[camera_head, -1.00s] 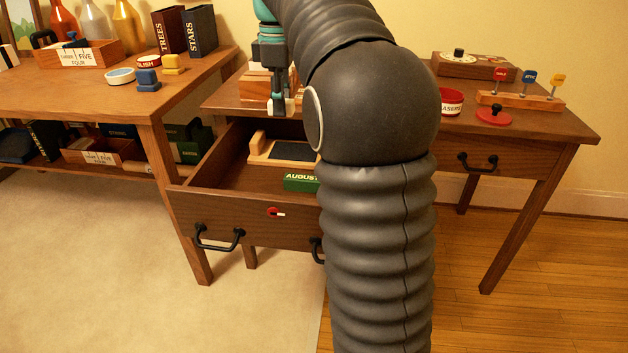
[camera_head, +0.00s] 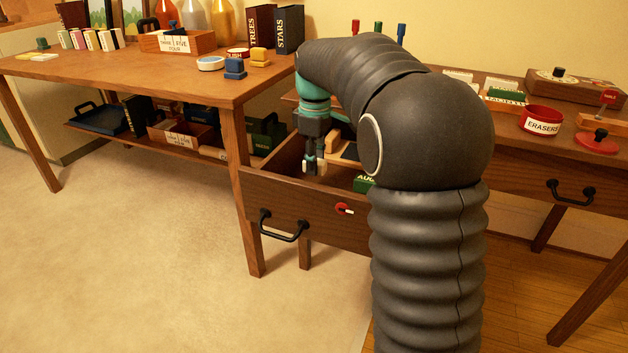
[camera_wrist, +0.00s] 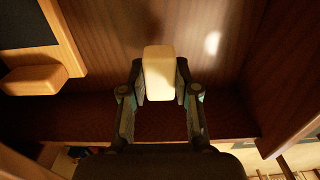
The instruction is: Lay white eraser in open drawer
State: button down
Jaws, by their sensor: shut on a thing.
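The white eraser (camera_wrist: 159,72) is held between the two fingertips of my gripper (camera_wrist: 160,92) in the wrist view. In the head view my gripper (camera_head: 314,165) points down inside the open drawer (camera_head: 272,203), near its left side. The eraser's pale end (camera_head: 309,168) shows at the fingertips there. In the wrist view the drawer's brown floor (camera_wrist: 112,40) lies beyond the eraser. I cannot tell whether the eraser touches that floor.
A wooden piece with a dark panel (camera_wrist: 30,22) lies in the drawer beside the gripper. A green box (camera_head: 363,183) is in the drawer, partly hidden by my arm. The red cup marked ERASERS (camera_head: 541,121) stands on the desk. A side table (camera_head: 150,72) stands close at left.

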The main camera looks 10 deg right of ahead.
jog(key=shift+a+f, duration=0.3)
jog(key=shift+a, duration=0.15)
jog(key=shift+f+b, duration=0.45)
jog(key=shift+f, duration=1.5)
jog(key=shift+f, duration=0.1)
jog(key=c, duration=0.9)
grip_release()
jog(key=shift+o, duration=0.2)
notch_tip(320, 180, up, 12)
jog(key=shift+r+p, duration=0.1)
jog(key=shift+p, duration=1.1)
